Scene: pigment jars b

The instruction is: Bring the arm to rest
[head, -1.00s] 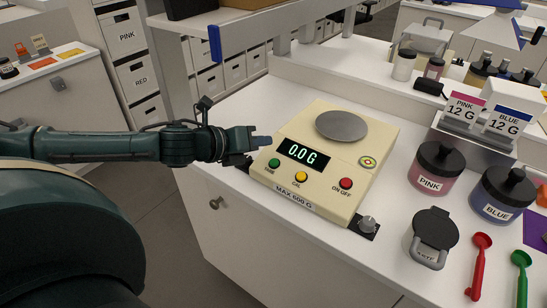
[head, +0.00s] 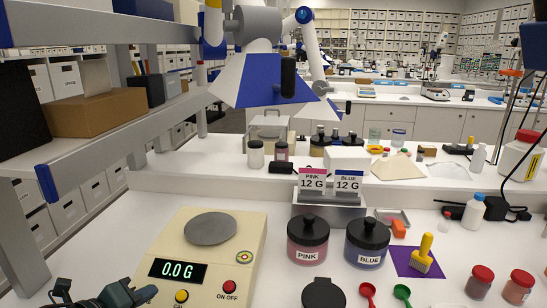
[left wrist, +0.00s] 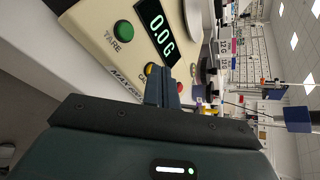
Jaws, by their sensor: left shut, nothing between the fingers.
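My left gripper (head: 146,292) is at the bottom left of the head view, by the front left of the cream scale (head: 190,246). It is shut and empty. The left wrist view shows its shut fingers (left wrist: 164,86) in front of the scale's button panel, close to the yellow button (left wrist: 151,69); whether they touch cannot be told. The green TARE button (left wrist: 123,33) is clear of the fingers. The scale display (head: 177,270) reads 0.0 G and its round grey pan (head: 210,229) is empty. My right gripper is not in view.
A pink jar (head: 307,241) and a blue jar (head: 367,243) stand right of the scale, before the 12 G cards (head: 331,180). Red (head: 368,293) and green (head: 402,293) scoops lie in front. A yellow brush (head: 423,255) is on a purple mat. A shelf frame (head: 95,150) rises at left.

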